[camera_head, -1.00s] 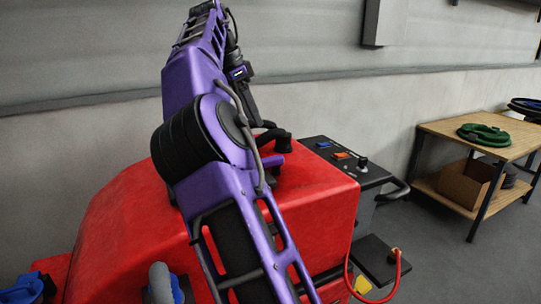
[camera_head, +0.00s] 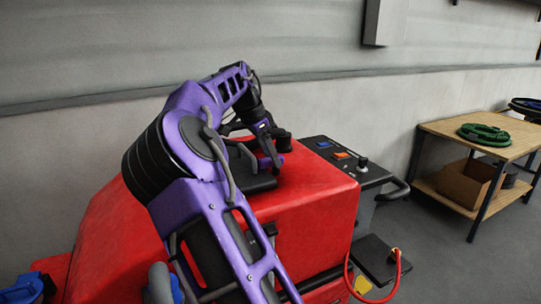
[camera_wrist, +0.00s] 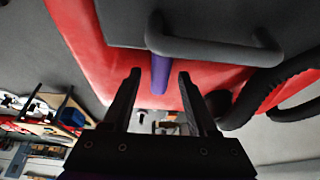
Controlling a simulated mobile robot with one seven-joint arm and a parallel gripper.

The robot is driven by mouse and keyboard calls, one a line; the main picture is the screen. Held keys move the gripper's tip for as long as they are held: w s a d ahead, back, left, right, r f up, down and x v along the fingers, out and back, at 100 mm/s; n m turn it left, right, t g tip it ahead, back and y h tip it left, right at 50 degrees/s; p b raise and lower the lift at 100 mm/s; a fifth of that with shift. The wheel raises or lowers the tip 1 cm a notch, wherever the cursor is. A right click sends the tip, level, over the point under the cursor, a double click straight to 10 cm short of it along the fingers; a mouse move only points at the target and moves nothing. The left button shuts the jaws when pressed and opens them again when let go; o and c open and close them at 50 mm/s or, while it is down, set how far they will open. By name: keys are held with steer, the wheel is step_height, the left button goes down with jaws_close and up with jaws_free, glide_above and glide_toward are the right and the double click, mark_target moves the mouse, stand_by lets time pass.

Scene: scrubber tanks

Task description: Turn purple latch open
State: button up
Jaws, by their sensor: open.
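The purple latch (camera_wrist: 161,68) shows in the wrist view as a short upright bar against the red body, beside the edge of a dark grey lid (camera_wrist: 112,22). My gripper (camera_wrist: 159,76) is open, with one black finger on each side of the latch's lower end as seen. I cannot tell whether either finger touches it. In the head view my gripper (camera_head: 268,148) is low over the top of the red scrubber (camera_head: 315,190), by the dark lid (camera_head: 252,184). My arm hides part of the lid there, and the latch is hard to make out.
A grey bar handle (camera_wrist: 215,48) stands on the lid close to my gripper, and a thick black hose (camera_wrist: 270,85) lies to its right. A control panel (camera_head: 343,160) is right of the lid. A wooden bench (camera_head: 462,138) with a green hose (camera_head: 484,133) stands farther right.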

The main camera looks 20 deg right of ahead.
steer(key=shift+c, duration=0.3)
jaws_close()
steer(key=n+b, duration=0.1)
steer(key=n, duration=0.1)
steer(key=n+t, duration=0.1)
steer(key=shift+s+n+b, duration=0.3)
steer(key=shift+n+b, duration=0.1)
steer(key=n, duration=0.1)
steer(key=n+t, duration=0.1)
steer(key=n, duration=0.1)
steer(key=n+t+y, duration=0.1)
steer(key=shift+s+d+b, duration=0.3)
steer(key=shift+s+b, duration=0.05)
steer(key=n, duration=0.2)
steer(key=n+y, duration=0.1)
steer(key=n, duration=0.1)
steer(key=n+t+y, duration=0.1)
steer(key=shift+s+d+n, duration=0.2)
steer(key=shift+d+n, duration=0.2)
steer(key=shift+d+n+y+p, duration=0.2)
steer(key=shift+n+y, duration=0.25)
steer(key=shift+n, duration=0.65)
steer(key=shift+d+n+y+p, duration=0.15)
steer(key=shift+n+y, duration=0.3)
steer(key=shift+n, duration=0.65)
steer(key=shift+a, duration=0.1)
